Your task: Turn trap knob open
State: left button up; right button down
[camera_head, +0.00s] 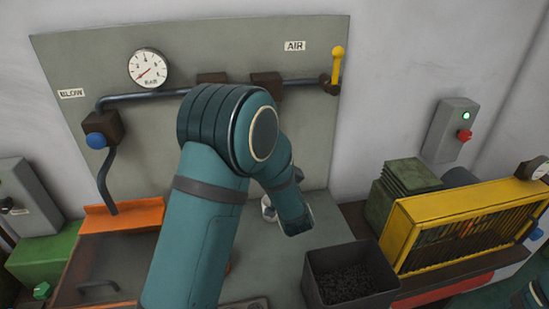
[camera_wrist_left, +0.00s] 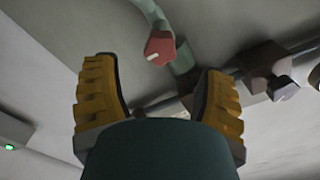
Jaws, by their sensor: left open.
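A red knob (camera_wrist_left: 160,47) with a pale mark shows in the left wrist view, at the end of a pale grey-green curved pipe (camera_wrist_left: 150,12). I take it for the trap knob; no label on it is readable. My left gripper (camera_wrist_left: 157,68) is open, with its two yellow-padded fingers apart. The knob appears in the gap between the fingertips, beyond them; I see no contact. In the head view my left arm covers the middle of the panel, and neither the red knob nor the fingers can be made out. My right gripper is not in view.
The grey panel (camera_head: 60,60) carries a gauge (camera_head: 148,68), a dark pipe (camera_head: 150,97), a blue knob (camera_head: 96,140) near the BLOW label and a yellow lever (camera_head: 337,65) below AIR. A dark bin (camera_head: 318,262) and yellow guard (camera_head: 402,232) stand at right.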

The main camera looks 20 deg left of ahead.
pick_arm(q)
jog(key=v, duration=0.6)
jog(key=shift+s+d, duration=0.2)
jog(key=shift+s, duration=0.1)
